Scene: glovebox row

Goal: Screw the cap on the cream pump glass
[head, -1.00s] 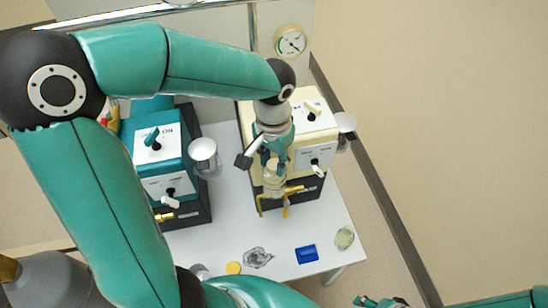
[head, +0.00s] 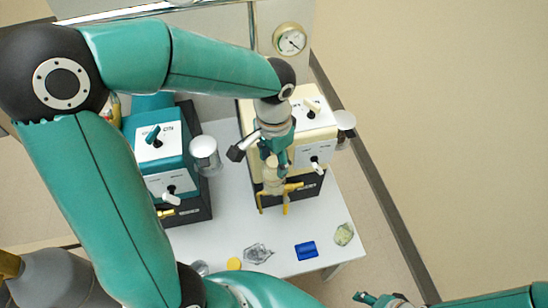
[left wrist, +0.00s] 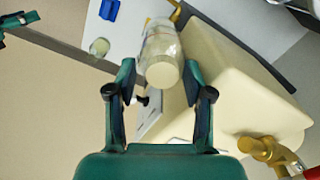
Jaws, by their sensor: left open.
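The cream pump (head: 316,125) stands on the right half of the white table. Its clear glass (head: 272,184) is at the pump's front, above yellow brass fittings. In the left wrist view the glass (left wrist: 160,38) ends in a pale round top (left wrist: 162,74) facing the camera; I cannot tell whether this is the cap. My left gripper (head: 272,160) is over the glass. It is open, with one finger on each side of the pale top (left wrist: 160,82) and visible gaps. My right gripper (head: 376,299) is at the bottom edge, partly cut off; its jaws are unclear.
A teal pump (head: 163,150) with a grey canister (head: 205,156) stands to the left. A yellow disc (head: 234,264), a crumpled clear piece (head: 257,254), a blue block (head: 306,251) and a greenish lump (head: 343,235) lie along the front edge. A gauge (head: 289,39) is behind.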

